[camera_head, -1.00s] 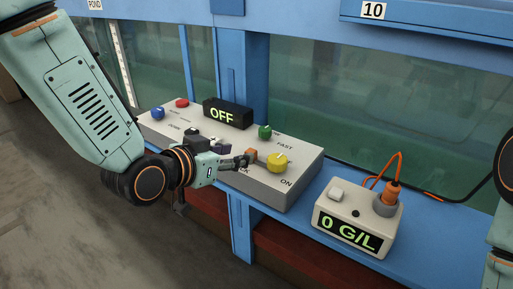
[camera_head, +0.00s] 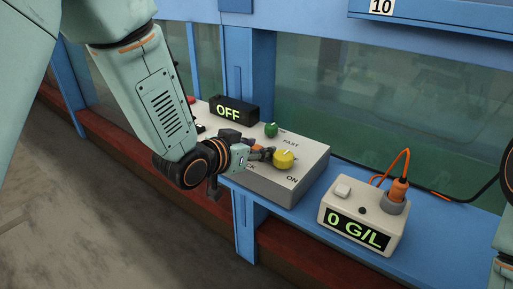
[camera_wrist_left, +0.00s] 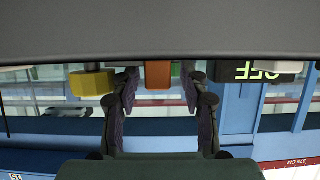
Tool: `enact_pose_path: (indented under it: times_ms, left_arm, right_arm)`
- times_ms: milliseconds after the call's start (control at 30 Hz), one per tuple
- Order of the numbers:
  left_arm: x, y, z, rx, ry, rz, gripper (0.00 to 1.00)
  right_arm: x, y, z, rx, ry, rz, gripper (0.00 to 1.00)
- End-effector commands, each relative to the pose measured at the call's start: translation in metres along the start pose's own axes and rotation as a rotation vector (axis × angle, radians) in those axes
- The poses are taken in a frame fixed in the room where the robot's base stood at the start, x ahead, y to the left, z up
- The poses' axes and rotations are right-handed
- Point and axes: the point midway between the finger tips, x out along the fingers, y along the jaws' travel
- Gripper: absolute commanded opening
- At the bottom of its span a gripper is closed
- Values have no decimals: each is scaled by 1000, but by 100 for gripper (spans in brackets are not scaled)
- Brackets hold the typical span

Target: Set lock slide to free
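The grey control box (camera_head: 291,190) stands on the blue ledge, with lettering ending in "CK" and the word "ON" on its front part. A small orange block, which looks like the lock slide, shows in the left wrist view (camera_wrist_left: 158,75); in the head view my gripper hides most or all of it. My left gripper (camera_head: 268,153) reaches over the box from the left, close beside the yellow knob (camera_head: 284,159). In the left wrist view its fingers (camera_wrist_left: 160,90) stand apart, one on each side of the orange block, with gaps. My right gripper is out of view.
A green knob (camera_head: 271,130) and a black display reading "OFF" (camera_head: 234,110) are at the back of the box. To the right, a meter reading "0 G/L" (camera_head: 357,231) has an orange plug and cable. The glass flume wall (camera_head: 400,110) stands behind.

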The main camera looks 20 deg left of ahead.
Motion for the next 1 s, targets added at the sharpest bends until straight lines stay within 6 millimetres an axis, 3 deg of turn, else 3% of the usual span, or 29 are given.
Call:
enact_pose_path:
  times_ms: [500, 1000]
  left_arm:
    - [0, 0, 1, 0, -2, 0, 0]
    - [0, 0, 1, 0, -3, 0, 0]
  right_arm:
    - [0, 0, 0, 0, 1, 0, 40]
    - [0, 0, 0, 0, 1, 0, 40]
